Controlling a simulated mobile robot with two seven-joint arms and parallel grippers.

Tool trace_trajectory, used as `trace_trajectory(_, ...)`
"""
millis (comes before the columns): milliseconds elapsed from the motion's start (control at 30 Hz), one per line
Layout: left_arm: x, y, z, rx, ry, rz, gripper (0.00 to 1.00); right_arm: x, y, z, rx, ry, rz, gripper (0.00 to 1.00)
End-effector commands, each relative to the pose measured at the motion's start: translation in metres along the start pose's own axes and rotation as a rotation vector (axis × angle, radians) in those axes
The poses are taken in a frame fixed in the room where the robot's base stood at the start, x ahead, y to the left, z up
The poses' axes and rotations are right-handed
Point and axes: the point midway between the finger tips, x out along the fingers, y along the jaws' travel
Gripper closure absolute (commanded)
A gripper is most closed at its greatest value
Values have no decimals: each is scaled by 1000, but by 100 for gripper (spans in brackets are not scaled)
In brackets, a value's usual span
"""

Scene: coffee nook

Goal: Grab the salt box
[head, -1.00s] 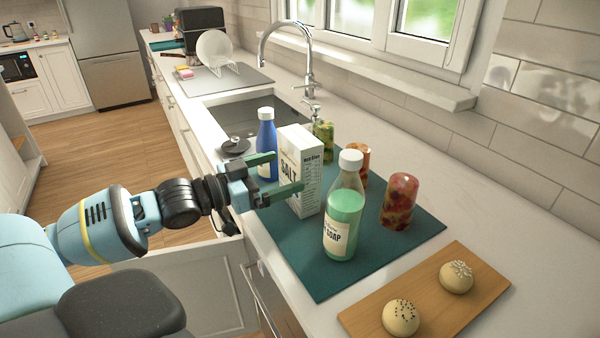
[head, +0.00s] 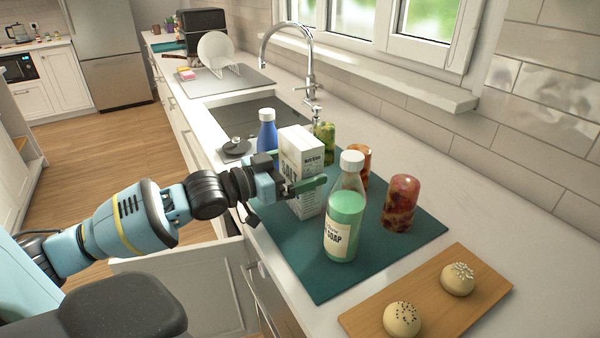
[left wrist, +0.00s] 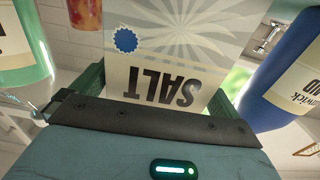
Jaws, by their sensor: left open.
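The white salt box (head: 302,158) stands upright on the teal mat (head: 288,250) in the head view. My left gripper (head: 296,168) is at the box, its near finger passing in front of the box's near side and its far finger mostly hidden behind the box. In the left wrist view the salt box (left wrist: 165,60) fills the space between the two green fingers, its SALT lettering upside down. The jaws are open around the box; whether a finger touches it cannot be told. My right gripper is not in view.
A green soap bottle (head: 345,215) stands close to the near finger. A blue bottle (head: 267,132) is close on the far side. Jars (head: 401,203) stand to the right. A wooden board (head: 440,295) with two buns lies in front.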

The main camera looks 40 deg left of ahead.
Motion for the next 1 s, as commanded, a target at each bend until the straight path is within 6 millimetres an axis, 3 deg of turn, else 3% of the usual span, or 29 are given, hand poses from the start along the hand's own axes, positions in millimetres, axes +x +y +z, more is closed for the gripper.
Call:
trace_trajectory(367, 5, 0, 0, 1, 0, 1, 0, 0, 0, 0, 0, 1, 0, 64)
trace_trajectory(667, 5, 1, 0, 1, 0, 1, 37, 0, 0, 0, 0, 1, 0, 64)
trace_trajectory(1000, 5, 0, -4, 2, 3, 2, 37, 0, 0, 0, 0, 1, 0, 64)
